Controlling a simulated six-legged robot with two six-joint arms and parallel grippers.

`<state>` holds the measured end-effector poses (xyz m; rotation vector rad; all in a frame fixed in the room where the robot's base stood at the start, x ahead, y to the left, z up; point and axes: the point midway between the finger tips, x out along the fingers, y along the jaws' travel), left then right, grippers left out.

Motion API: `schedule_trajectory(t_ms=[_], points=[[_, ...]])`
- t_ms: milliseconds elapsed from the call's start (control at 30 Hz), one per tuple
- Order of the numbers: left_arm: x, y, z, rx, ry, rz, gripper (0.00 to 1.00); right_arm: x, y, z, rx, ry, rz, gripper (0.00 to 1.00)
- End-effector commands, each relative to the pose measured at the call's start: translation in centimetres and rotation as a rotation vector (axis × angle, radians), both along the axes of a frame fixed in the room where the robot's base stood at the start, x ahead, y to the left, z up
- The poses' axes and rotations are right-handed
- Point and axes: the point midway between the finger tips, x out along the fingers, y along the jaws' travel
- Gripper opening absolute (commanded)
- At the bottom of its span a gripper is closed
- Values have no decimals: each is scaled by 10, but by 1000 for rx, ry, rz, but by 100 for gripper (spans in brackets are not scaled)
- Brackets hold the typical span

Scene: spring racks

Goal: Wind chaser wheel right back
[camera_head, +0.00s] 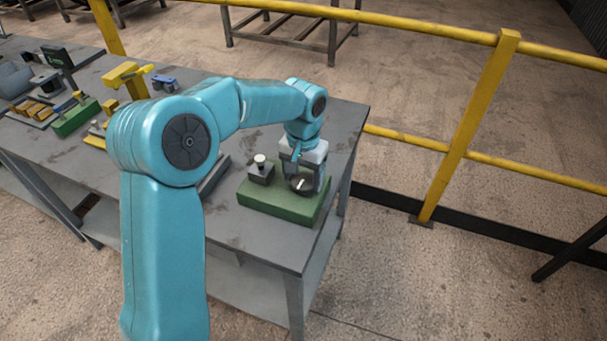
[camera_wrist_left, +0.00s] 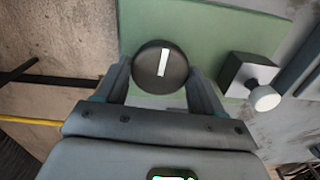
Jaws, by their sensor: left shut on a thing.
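The chaser wheel is a dark round knob (camera_wrist_left: 160,66) with a white bar mark on its face, on a green base. It also shows in the head view (camera_head: 301,184), partly hidden by my gripper. My left gripper (camera_wrist_left: 160,78) is shut on the wheel, one finger on each side of it; it comes down from above in the head view (camera_head: 303,175). In the wrist view the white mark points nearly straight up, slightly tilted. A grey block with a pale round knob (camera_wrist_left: 262,97) stands beside the wheel on the green base (camera_head: 270,210). My right gripper does not show.
The base sits near the right end of a grey metal table (camera_head: 235,235). Farther left stand a yellow fixture (camera_head: 126,76), a green block (camera_head: 77,116) and other small parts. A yellow railing (camera_head: 466,130) runs behind and right of the table.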

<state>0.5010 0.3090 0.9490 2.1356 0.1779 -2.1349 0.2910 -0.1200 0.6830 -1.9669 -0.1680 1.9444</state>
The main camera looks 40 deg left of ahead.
Motion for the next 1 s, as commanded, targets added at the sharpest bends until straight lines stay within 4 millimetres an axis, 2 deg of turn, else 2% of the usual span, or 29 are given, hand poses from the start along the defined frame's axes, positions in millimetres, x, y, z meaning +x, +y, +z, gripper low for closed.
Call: schedule_trajectory(t_ms=[33, 100, 367, 467, 567, 900, 1000], points=[[-1, 0, -1, 0, 3, 0, 78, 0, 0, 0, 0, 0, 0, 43], [-1, 0, -1, 0, 3, 0, 94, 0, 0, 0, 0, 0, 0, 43], [0, 0, 0, 0, 1, -1, 94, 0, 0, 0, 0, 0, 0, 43], [0, 0, 6, 0, -1, -1, 94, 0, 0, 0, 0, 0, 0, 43], [1, 0, 22, 1, -5, 0, 94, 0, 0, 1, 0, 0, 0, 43], [1, -1, 112, -1, -4, 0, 94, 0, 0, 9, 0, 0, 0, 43], [0, 0, 133, 0, -3, 0, 94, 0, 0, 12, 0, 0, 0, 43]])
